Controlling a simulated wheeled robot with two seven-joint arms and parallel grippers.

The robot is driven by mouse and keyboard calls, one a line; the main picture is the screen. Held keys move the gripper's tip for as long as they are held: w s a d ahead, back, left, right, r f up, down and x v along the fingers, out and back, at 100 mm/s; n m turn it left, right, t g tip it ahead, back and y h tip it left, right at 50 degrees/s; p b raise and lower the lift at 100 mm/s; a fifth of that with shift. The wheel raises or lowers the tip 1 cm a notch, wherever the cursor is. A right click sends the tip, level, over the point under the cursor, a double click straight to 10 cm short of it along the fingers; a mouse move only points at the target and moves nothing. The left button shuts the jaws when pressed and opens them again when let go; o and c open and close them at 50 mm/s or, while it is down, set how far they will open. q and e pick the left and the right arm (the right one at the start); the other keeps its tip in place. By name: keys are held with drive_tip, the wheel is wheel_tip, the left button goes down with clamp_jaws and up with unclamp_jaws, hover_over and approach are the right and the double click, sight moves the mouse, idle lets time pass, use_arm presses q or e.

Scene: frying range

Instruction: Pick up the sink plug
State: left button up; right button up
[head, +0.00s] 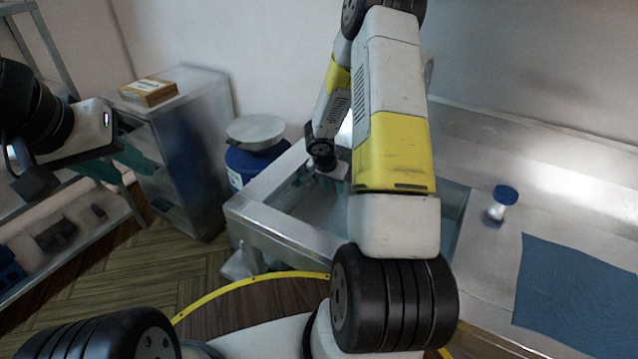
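The sink plug is not visible; my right arm covers much of the sink basin (312,205). My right gripper (318,181) points down into the left part of the sink, with its fingers small and partly hidden by the rim and the arm. I cannot tell whether it is open or holds anything. My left gripper (119,163) is at the far left, away from the sink, in front of the shelves. Its two greenish fingers look apart with nothing seen between them.
A white jar with a blue lid (502,202) and a blue cloth (578,296) are on the counter right of the sink. A blue drum (250,165) stands behind the sink's left end. A cabinet (190,140) holds a yellow box (148,92). A metal rack (75,250) is at left.

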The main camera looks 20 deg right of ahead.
sight(334, 197)
drive_tip(key=x, duration=0.7)
drive_tip(key=shift+w+a, duration=0.15)
drive_tip(key=shift+a, duration=0.05)
clamp_jaws()
